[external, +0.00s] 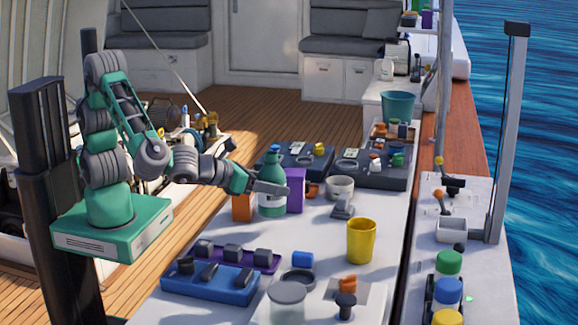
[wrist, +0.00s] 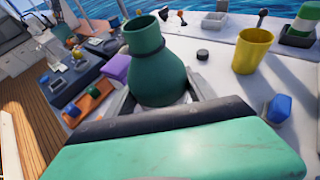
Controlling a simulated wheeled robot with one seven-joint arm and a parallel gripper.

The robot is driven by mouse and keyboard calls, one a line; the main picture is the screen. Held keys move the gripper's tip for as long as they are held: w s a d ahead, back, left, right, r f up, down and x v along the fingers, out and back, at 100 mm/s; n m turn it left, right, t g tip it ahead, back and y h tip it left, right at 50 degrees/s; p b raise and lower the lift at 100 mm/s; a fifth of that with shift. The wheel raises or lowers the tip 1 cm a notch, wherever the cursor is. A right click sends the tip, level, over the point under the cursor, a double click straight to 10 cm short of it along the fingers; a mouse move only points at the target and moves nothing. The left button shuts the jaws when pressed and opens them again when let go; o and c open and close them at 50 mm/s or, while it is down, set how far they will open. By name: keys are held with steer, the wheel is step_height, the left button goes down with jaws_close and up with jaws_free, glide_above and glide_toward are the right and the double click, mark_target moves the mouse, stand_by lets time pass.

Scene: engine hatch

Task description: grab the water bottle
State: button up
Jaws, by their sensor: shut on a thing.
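The water bottle (external: 271,184) is dark green with a narrower neck and a pale band low on its body. It stands upright at the left side of the white counter. In the wrist view the bottle (wrist: 157,72) rises between the grey fingers of my gripper (wrist: 160,98). In the external view my gripper (external: 268,189) reaches in from the left at the bottle's middle and is shut on it. The bottle's lower part is hidden in the wrist view. I cannot tell whether its base touches the counter.
A purple box (external: 295,190) and an orange block (external: 242,207) stand close beside the bottle. Dark trays lie behind. Some counter shows bare between bottle and yellow cup.

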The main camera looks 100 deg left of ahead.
steer(key=s+r, duration=0.2)
steer(key=r, duration=0.1)
steer(key=shift+s+r, duration=0.25)
steer(key=shift+s, duration=0.15)
steer(key=s+r+p, duration=0.1)
steer(key=s+r, duration=0.3)
steer(key=s, duration=0.5)
steer(key=shift+d, duration=0.1)
